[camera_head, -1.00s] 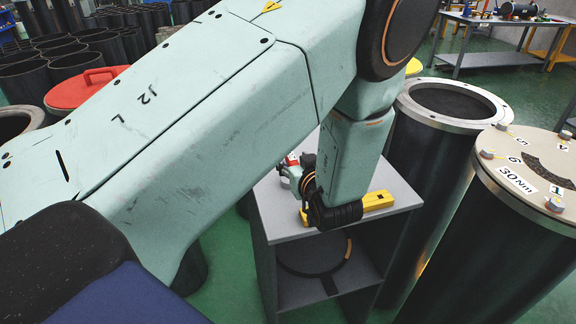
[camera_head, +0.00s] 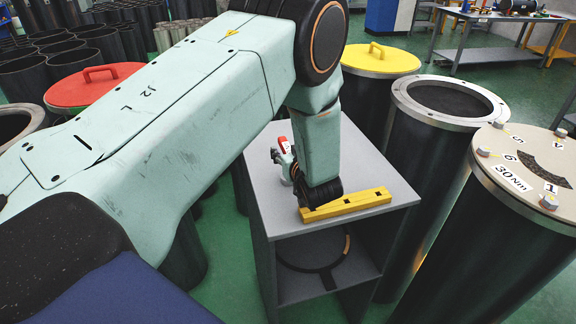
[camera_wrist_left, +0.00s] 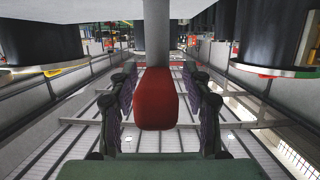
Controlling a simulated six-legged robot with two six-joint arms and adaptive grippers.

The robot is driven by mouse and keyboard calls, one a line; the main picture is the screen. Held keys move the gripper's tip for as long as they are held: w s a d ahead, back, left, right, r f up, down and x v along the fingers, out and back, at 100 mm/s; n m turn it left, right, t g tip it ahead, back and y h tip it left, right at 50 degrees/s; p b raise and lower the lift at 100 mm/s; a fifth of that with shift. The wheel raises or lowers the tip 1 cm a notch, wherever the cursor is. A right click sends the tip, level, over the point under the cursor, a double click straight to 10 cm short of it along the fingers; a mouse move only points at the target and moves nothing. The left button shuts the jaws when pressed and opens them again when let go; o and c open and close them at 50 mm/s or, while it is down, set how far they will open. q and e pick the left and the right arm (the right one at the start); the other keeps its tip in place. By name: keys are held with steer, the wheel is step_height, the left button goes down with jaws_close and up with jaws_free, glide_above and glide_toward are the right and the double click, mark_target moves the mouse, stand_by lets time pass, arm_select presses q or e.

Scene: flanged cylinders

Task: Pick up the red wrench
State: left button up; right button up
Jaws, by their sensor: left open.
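The red wrench shows in the left wrist view as a red block (camera_wrist_left: 156,100) with a grey shaft behind it. It lies between the two fingers of my left gripper (camera_wrist_left: 159,76), with a narrow gap visible on each side. In the head view, a small red and white part (camera_head: 284,145) shows at my left gripper (camera_head: 286,160), above the grey cabinet top. The arm's wrist hides most of the gripper and the rest of the wrench there. My left gripper is open. My right gripper is in neither view.
A yellow bar (camera_head: 345,204) with dark spots lies on the grey cabinet (camera_head: 376,165), close beside my wrist. Flanged cylinders stand to the right, one open (camera_head: 447,100), one with a numbered lid (camera_head: 530,160). A red-lidded cylinder (camera_head: 93,88) stands left. The wrist view appears upside down.

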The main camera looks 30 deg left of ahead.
arm_select(q)
steer(key=shift+c, duration=0.3)
steer(key=shift+d, duration=0.15)
steer(key=c, duration=0.8)
jaws_close()
steer(key=shift+r, duration=0.1)
